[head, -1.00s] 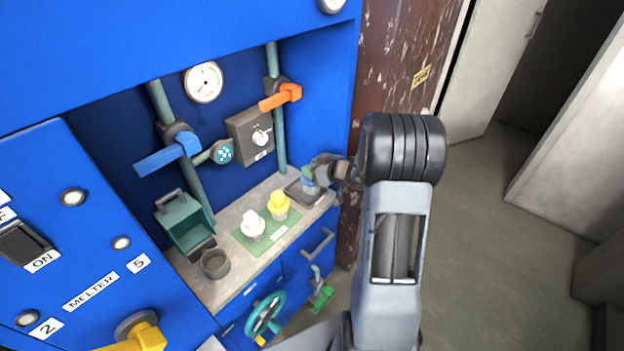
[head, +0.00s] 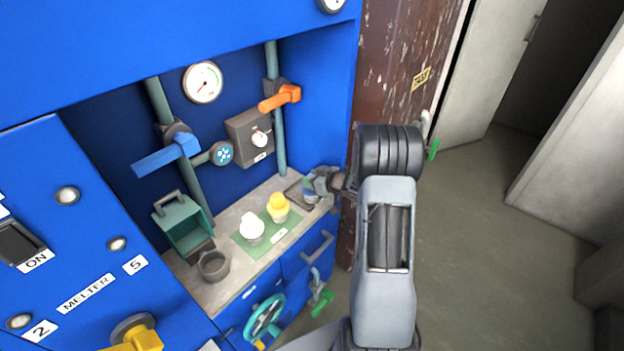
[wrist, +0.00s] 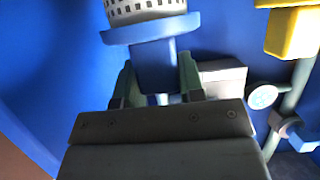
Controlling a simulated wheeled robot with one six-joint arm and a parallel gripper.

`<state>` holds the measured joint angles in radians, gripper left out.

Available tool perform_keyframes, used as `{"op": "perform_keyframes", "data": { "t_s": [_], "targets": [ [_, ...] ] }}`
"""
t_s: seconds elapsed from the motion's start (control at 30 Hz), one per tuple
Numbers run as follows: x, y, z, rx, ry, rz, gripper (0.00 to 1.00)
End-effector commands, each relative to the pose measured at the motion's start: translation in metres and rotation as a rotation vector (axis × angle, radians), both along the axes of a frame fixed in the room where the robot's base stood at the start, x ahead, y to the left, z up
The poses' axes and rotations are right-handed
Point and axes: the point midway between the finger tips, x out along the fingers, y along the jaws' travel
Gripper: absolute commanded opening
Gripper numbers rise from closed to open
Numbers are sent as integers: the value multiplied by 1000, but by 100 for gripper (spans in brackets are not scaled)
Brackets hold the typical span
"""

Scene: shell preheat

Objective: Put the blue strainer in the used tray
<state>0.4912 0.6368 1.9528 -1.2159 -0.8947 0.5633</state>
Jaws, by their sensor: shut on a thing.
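My gripper (head: 312,188) is at the right end of the grey counter, and in the wrist view (wrist: 160,82) its fingers are shut on the blue strainer (wrist: 155,62). The strainer has a blue body with a wide rim and a pale perforated top. In the head view only a bit of its blue side (head: 307,186) shows beside the gripper. A dark flat tray (head: 294,193) lies at that end of the counter, right under the gripper and partly hidden by it. I cannot tell whether the strainer touches the tray. No label on the tray is readable.
A white strainer (head: 252,229) and a yellow one (head: 278,207) stand on a green mat (head: 268,239) left of the tray. A dark cup (head: 213,266) and a teal container (head: 184,228) are further left. The orange valve handle (head: 279,98) hangs above.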

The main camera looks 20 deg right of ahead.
Motion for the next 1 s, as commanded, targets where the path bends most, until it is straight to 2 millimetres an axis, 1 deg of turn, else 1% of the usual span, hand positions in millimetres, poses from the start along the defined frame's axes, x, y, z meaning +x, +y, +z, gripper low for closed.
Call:
{"op": "perform_keyframes", "data": {
  "t_s": [0.17,0.2,0.43,0.47,0.67,0.77,0.87,1.0],
  "targets": [
    [0,0,-4,0,0,0,0],
    [0,0,-4,0,0,0,38],
    [0,0,-4,0,0,0,60],
    [0,0,-4,0,0,0,61],
    [0,0,-3,0,0,0,61],
    [0,0,2,0,0,0,61],
    [-10,-5,5,1,1,-3,61],
    [-31,-15,16,-1,0,-4,61]
  ]
}}
